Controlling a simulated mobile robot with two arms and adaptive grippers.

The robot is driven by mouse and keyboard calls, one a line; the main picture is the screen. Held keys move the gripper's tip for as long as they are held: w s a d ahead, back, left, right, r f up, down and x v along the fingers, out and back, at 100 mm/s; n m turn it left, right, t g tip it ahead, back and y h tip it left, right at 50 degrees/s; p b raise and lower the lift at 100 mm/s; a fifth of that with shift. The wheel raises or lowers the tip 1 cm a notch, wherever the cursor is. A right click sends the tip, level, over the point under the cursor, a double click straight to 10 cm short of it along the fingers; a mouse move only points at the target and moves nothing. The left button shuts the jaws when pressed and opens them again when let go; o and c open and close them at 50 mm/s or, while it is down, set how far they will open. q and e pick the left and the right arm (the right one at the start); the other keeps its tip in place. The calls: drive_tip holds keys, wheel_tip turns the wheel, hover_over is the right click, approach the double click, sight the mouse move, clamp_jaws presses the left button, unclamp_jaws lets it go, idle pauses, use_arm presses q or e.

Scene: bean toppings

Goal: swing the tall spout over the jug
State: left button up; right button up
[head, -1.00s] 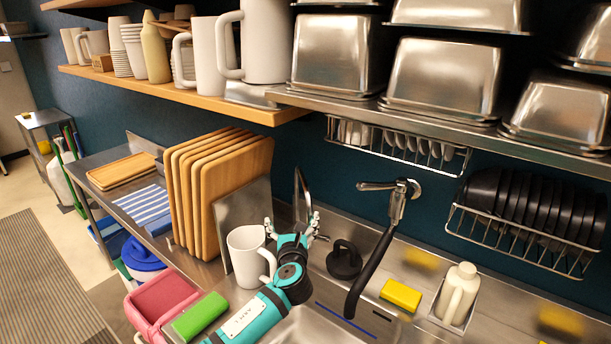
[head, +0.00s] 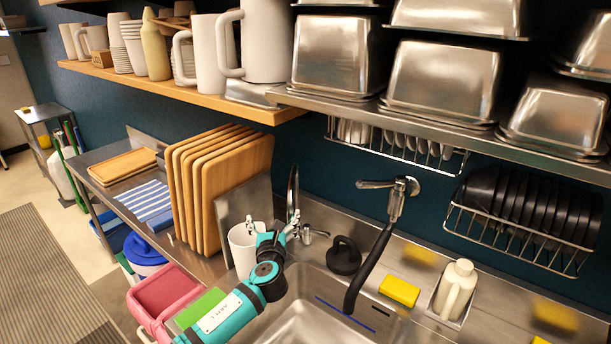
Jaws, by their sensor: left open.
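The tall spout (head: 293,190) is a slim silver tap with a curved top, standing at the back edge of the sink. The white jug (head: 243,262) stands to its left, in front of the cutting boards, its handle side hidden behind my arm. My left gripper (head: 271,226) is open, its fingers spread between the jug's rim and the spout's lower part. Its right finger appears close to the spout; I cannot tell whether they touch. My right gripper is not in view.
A black-hosed wall tap (head: 370,262) hangs over the sink (head: 305,320). A black plug-like object (head: 343,258), a yellow sponge (head: 399,291) and a cream bottle (head: 456,288) are to the right. Wooden cutting boards (head: 235,175) stand behind the jug. A shelf (head: 200,97) overhangs.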

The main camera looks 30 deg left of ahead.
use_arm(q)
drive_tip(key=s+a+p, duration=0.1)
drive_tip(key=s+a, duration=0.2)
drive_tip(key=a, duration=0.7)
drive_tip(key=shift+a, duration=0.3)
idle(0.6)
drive_tip(key=s+d, duration=0.2)
drive_tip(key=s, duration=0.5)
drive_tip(key=shift+s+d+r+p, duration=0.2)
drive_tip(key=shift+r+p, duration=0.05)
drive_tip(key=shift+p, duration=0.15)
idle(0.7)
drive_tip(key=shift+w, duration=0.1)
